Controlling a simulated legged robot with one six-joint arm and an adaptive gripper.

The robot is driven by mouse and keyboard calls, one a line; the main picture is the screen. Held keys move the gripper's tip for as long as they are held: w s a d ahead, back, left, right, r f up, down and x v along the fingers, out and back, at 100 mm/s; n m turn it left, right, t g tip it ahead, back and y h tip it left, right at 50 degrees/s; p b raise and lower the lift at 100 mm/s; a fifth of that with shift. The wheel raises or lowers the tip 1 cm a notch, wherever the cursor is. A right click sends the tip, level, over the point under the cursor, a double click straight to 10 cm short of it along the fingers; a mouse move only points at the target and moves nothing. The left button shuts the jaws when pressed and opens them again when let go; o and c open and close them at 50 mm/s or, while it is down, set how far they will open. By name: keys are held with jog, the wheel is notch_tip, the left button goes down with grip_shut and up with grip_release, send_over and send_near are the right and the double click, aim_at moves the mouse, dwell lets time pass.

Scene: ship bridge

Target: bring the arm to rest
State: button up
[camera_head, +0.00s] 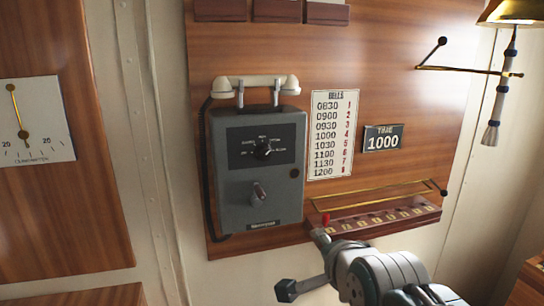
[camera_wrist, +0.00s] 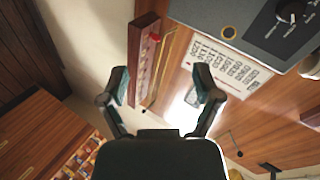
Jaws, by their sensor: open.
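My gripper (camera_wrist: 161,84) is open in the wrist view, its two dark fingers spread wide with nothing between them. Past the fingers are the wooden wall panel, the peg rack and the brass rail. In the camera_head view my arm (camera_head: 378,276) reaches in at the bottom right, just below the peg rack (camera_head: 385,220). A red peg (camera_head: 325,219) stands at the left end of the rack, close above my arm; whether they touch cannot be told.
A grey telephone box (camera_head: 240,205) with a white handset (camera_head: 256,86) hangs on the panel. A bells card (camera_head: 333,135), a time plate (camera_head: 383,138) and a brass bell (camera_head: 512,12) with a rope (camera_head: 498,105) are nearby. A clinometer (camera_head: 33,125) is at left.

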jog(key=s+d+f+n+g+h, duration=0.1)
jog(key=s+d+f+n+g, duration=0.2)
jog(key=s+f+n, duration=0.2)
jog(key=s+d+f+n+g+h, duration=0.1)
jog(key=s+d+f+n+g, duration=0.2)
jog(key=s+f+n, duration=0.2)
jog(key=s+n, duration=0.2)
jog(key=s, duration=0.2)
jog(key=shift+s+d+f+n, duration=0.2)
jog(key=shift+s+f+n, duration=0.05)
jog(key=shift+s+n, duration=0.05)
